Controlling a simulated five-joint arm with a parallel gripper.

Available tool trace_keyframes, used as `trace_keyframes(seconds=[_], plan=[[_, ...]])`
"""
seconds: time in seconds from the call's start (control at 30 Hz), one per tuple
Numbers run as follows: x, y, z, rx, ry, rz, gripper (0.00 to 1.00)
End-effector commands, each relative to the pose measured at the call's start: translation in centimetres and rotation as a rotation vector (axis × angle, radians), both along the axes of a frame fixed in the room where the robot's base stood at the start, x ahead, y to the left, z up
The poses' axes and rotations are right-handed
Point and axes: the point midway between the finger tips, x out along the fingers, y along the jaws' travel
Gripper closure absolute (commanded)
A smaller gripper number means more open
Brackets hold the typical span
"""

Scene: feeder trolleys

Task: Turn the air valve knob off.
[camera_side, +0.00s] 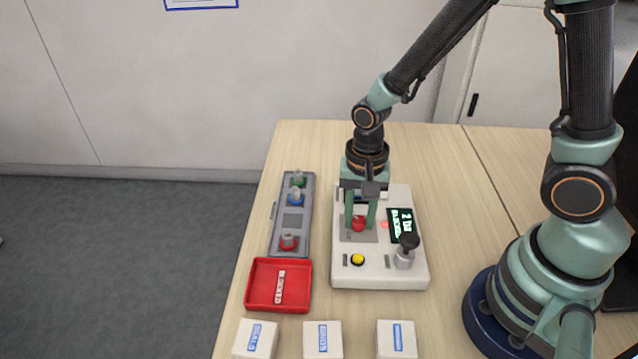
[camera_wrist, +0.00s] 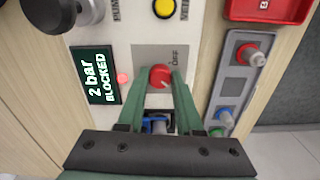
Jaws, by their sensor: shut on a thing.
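The air valve knob (camera_side: 359,224) is red and round, on a grey plate (camera_wrist: 145,55) of a white control box (camera_side: 343,273). In the wrist view the knob (camera_wrist: 160,77) sits between my two green fingertips, with a white mark on its face and the word OFF printed beside it. My gripper (camera_side: 360,222) points down over the box and is shut on the knob. The display (camera_wrist: 94,76) on the box reads "2 bar BLOCKED". A small red light (camera_wrist: 123,78) glows next to it.
A yellow button (camera_side: 357,260) and a black-topped lever (camera_side: 408,242) are on the box near the knob. A grey rack (camera_side: 292,220) with coloured fittings and a red tray (camera_side: 250,290) are to the left. Several white boxes (camera_side: 322,340) line the front edge.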

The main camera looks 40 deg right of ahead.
Motion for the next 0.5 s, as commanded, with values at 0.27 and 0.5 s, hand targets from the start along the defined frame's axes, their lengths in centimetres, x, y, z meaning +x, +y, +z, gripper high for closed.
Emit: trace_keyframes(seconds=[0.27, 0.5], plan=[[0.0, 0.0, 0.06, -0.001, 0.001, 0.164, 1.0], [0.01, 0.01, 0.07, 0.0, 0.001, 0.386, 1.0]])
